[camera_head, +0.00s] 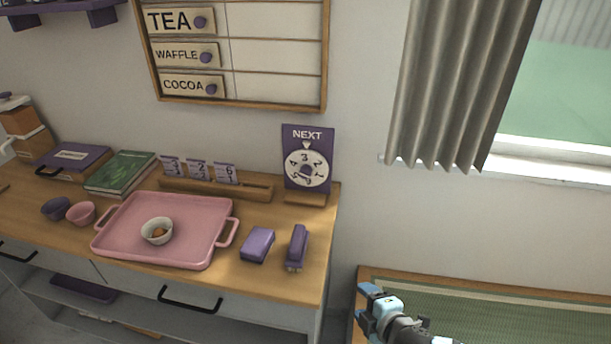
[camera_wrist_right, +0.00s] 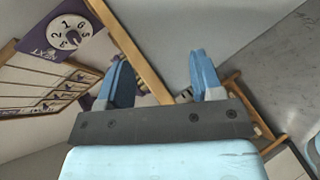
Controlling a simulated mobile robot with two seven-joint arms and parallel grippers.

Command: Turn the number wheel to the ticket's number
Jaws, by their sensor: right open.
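The number wheel (camera_head: 306,169) is a white dial with a dark knob on a purple NEXT sign (camera_head: 292,135) at the counter's right end. A 3 seems to sit at the top, under the pointer. Ticket cards (camera_head: 198,170) stand in a wooden rack (camera_head: 230,188) left of it; their small digits are hard to read. My right gripper (camera_head: 371,297) is open and empty, low and right of the counter, apart from the wheel. In the right wrist view, the gripper (camera_wrist_right: 162,78) has blue fingers spread, with the wheel (camera_wrist_right: 70,32) at upper left. My left gripper is out of view.
A purple block (camera_head: 257,244) and a purple stapler-like object (camera_head: 298,245) lie before the wheel. A green-matted bench (camera_head: 480,300) is at lower right.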

